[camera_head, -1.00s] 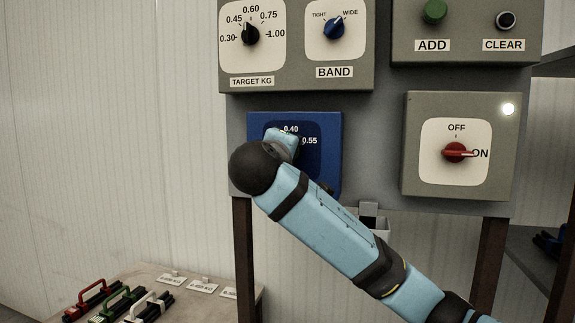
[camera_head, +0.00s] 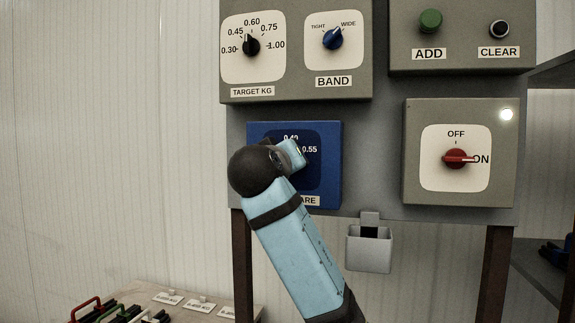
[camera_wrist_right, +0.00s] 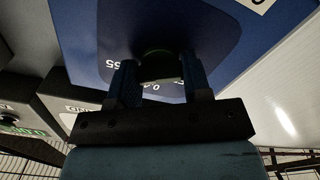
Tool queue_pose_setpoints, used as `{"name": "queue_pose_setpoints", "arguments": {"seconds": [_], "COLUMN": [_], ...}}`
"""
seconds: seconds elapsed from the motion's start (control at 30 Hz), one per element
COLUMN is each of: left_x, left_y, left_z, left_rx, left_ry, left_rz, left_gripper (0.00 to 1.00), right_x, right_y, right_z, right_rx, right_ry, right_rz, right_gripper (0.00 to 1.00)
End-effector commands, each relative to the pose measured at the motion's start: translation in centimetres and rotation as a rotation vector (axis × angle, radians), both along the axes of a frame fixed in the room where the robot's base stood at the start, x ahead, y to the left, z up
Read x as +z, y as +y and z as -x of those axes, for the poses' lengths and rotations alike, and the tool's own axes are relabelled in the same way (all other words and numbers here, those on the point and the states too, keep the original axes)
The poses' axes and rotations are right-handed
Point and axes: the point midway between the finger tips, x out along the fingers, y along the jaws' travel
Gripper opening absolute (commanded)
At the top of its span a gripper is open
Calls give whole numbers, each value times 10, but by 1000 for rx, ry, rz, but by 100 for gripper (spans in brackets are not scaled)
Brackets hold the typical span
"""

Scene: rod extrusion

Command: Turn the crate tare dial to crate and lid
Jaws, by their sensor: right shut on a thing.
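The crate tare dial is on a blue box (camera_head: 325,175) with a dark face, in the middle of the head view. The marks 0.40 and 0.55 show on it, and its label is partly covered, ending in "ARE". My right gripper (camera_wrist_right: 160,80) is at the dial, and my wrist hides the knob in the head view. In the right wrist view the two fingers are shut on the dark round tare knob (camera_wrist_right: 160,66), one on each side. The knob's pointer is hidden, so I cannot tell its setting. My left gripper is not in view.
Above is a grey box with the TARGET KG dial (camera_head: 251,46) and BAND dial (camera_head: 333,38). ADD (camera_head: 430,20) and CLEAR (camera_head: 499,29) buttons are upper right. The red switch (camera_head: 456,159) points to ON. A small grey holder (camera_head: 369,249) hangs below. A table (camera_head: 240,302) stands lower left.

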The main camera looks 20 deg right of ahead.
Motion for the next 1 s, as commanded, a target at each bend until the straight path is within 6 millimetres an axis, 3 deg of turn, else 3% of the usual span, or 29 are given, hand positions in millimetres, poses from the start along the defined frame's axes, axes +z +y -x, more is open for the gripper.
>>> {"name": "queue_pose_setpoints", "arguments": {"seconds": [0.53, 0.57, 0.67, 1.0], "left_x": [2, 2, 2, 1], "left_y": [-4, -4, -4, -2], "left_z": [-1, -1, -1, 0], "left_rx": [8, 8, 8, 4], "left_ry": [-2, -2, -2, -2], "left_rz": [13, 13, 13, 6], "left_gripper": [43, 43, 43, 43], "right_x": [0, 0, 0, 0], "right_y": [1, 1, 1, 3], "right_z": [0, 0, 0, 3], "right_rx": [2, 2, 1, 2], "right_ry": [-14, -13, -14, -14], "right_rz": [-21, -20, -20, -19], "right_gripper": [21, 49, 70, 70]}}
